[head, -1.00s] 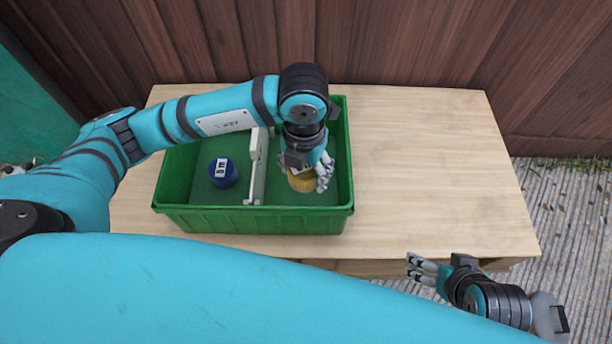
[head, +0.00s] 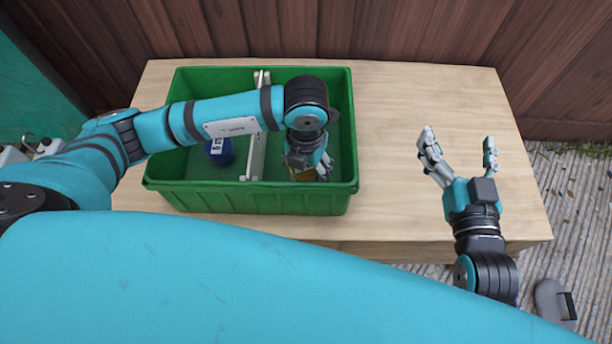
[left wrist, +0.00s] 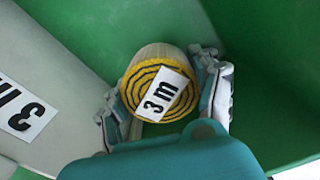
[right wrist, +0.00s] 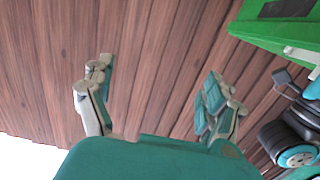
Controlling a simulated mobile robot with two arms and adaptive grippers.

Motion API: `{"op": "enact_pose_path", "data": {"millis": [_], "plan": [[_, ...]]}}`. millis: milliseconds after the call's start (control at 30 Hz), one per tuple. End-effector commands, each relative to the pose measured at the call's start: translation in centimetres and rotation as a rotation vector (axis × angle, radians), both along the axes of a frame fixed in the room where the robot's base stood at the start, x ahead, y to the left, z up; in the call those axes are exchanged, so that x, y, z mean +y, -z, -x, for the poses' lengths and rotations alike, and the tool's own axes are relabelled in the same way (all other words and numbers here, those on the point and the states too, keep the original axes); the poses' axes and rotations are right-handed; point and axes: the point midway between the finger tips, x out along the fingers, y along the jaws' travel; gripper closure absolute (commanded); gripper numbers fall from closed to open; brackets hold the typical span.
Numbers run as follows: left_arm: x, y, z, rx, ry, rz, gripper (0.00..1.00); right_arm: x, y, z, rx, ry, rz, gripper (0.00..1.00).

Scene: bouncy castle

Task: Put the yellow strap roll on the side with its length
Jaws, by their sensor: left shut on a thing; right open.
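The yellow strap roll (head: 302,175) is inside the right compartment of the green bin (head: 245,202). In the left wrist view the roll (left wrist: 133,88) shows its coiled face and a white "3 m" label. My left gripper (head: 310,167) is shut around the roll, fingers on both sides of it in the left wrist view (left wrist: 165,82). The pale divider (head: 257,140) stands left of the roll. My right gripper (head: 460,155) is open and empty over the table's right part.
A blue roll (head: 220,155) with a white label lies in the left compartment, partly behind my left arm. The wooden table (head: 410,100) is bare to the right of the bin. A plank wall (head: 420,30) stands behind it.

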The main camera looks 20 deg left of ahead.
Motion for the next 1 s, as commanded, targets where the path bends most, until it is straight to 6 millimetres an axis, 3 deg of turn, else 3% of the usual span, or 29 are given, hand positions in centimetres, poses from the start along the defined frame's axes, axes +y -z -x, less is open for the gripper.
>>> {"op": "enact_pose_path", "data": {"millis": [267, 533, 1000], "plan": [[0.0, 2.4, 0.0, 0.0, 0.0, 0.0, 0.81, 0.5, -2.8, -0.2, -0.163, -0.01, -0.043, 0.12], [0.0, 5.2, 0.0, -0.001, 0.0, -0.001, 0.81, 0.9, -6.9, 0.5, -0.393, -0.023, -0.104, 0.12], [0.0, 5.4, 0.0, -0.002, 0.001, 0.0, 0.81, 0.9, -7.7, 0.8, -0.435, -0.026, -0.115, 0.12]]}}
